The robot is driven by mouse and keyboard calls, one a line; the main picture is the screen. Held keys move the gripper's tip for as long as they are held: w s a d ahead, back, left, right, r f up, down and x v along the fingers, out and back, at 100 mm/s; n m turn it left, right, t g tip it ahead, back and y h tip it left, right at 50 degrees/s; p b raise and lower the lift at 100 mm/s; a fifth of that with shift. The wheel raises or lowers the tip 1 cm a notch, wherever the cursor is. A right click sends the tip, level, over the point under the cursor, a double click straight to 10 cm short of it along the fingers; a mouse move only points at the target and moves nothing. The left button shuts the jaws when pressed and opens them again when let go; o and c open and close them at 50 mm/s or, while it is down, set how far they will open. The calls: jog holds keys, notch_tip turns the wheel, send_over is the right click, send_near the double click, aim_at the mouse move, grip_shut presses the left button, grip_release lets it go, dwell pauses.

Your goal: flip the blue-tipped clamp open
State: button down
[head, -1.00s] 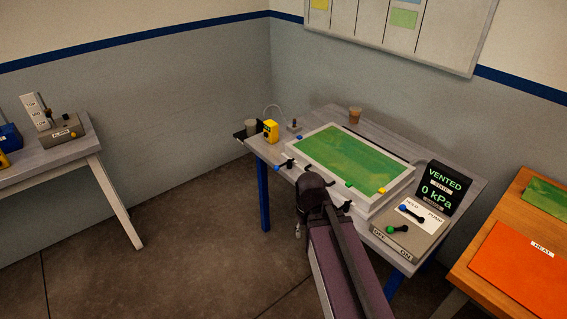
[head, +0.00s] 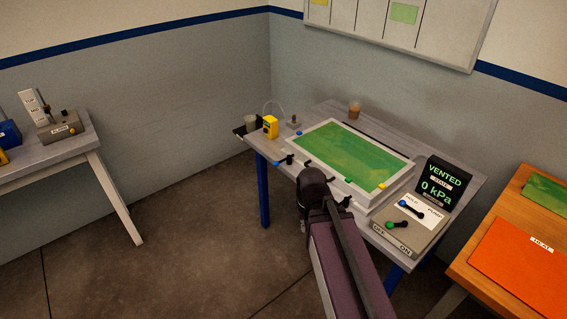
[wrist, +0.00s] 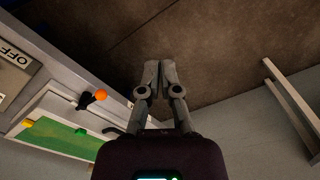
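The tray (head: 374,206) has a pale frame around a green sheet. My gripper (wrist: 160,72) points over the floor in the wrist view, its fingers close together with nothing visible between them. In the head view my own arm mostly hides it, in front of the table. A black lever (wrist: 112,130) beside my gripper in the wrist view is partly hidden; I cannot tell its tip colour.
An orange-tipped clamp (wrist: 100,95) sits on the tray's front side. Green (head: 348,180) and yellow (head: 381,185) blocks mark the tray edge. A control box (head: 410,222) with levers and a "VENTED 0 kPa" screen (head: 441,184) stands right. Floor before the table is clear.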

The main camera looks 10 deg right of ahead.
aim_at(282, 161)
jog(key=w+a+f+m+t+y+b, duration=0.1)
jog(key=w+f+m+t+y+b, duration=0.25)
jog(key=w+m+b, duration=0.45)
jog(key=w+a+f+m+t+y+b, duration=0.1)
jog(key=w+f+m+t+y+b, duration=0.35)
jog(key=w, duration=0.55)
jog(key=w+d+m+t+b, duration=0.5)
jog(key=w+d+m+b, duration=0.5)
jog(key=m, duration=0.7)
jog(key=w, duration=0.2)
jog(key=shift+w+t, duration=0.3)
jog(key=shift+w, duration=0.1)
jog(key=shift+w+a, duration=0.1)
jog(key=shift+w, duration=0.05)
jog(key=b+x, duration=0.3)
jog(key=x, duration=1)
jog(key=shift+w+a+f, duration=0.1)
jog(key=shift+w+f, duration=0.1)
jog(key=shift+w, duration=0.2)
jog(key=shift+m+h, duration=0.35)
jog(key=shift+h, duration=0.05)
